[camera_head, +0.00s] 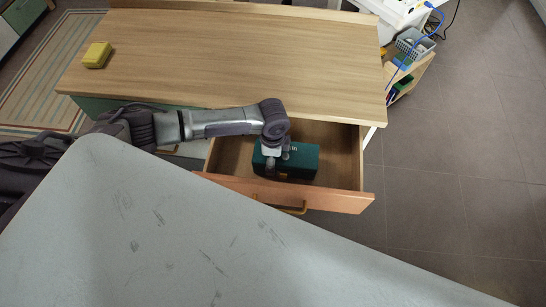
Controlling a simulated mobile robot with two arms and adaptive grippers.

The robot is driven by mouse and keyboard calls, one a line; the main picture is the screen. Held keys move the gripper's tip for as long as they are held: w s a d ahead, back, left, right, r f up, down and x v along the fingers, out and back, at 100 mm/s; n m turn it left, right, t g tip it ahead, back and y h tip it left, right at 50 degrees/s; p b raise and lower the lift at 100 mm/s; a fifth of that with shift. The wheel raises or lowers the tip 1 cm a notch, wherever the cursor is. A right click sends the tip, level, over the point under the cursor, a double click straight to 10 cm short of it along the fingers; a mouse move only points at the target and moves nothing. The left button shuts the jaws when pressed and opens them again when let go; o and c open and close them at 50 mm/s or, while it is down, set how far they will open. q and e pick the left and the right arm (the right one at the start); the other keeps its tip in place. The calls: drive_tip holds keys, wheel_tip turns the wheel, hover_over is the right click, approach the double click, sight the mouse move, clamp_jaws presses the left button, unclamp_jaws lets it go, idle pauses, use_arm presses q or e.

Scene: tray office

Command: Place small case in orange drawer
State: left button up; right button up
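The orange drawer (330,198) is pulled out from under the wooden desk top. A dark teal case (303,160) is inside the drawer, towards its middle. My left arm comes in from the left and reaches over the drawer. My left gripper (270,168) points down at the left part of the case. Its fingertips are too small and dark to tell whether they close on it. I cannot tell whether the case rests on the drawer floor. My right gripper is not in view.
The wooden desk top (230,55) is clear apart from a yellow block (97,55) at its left. A pale grey surface (180,235) fills the foreground. A small shelf cart with a grey basket (415,45) stands at the right, beside open tiled floor.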

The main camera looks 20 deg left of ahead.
use_arm(q)
drive_tip(key=shift+f, duration=0.15)
drive_tip(key=shift+f, duration=0.2)
drive_tip(key=o, duration=1.1)
drive_tip(key=shift+r, duration=0.15)
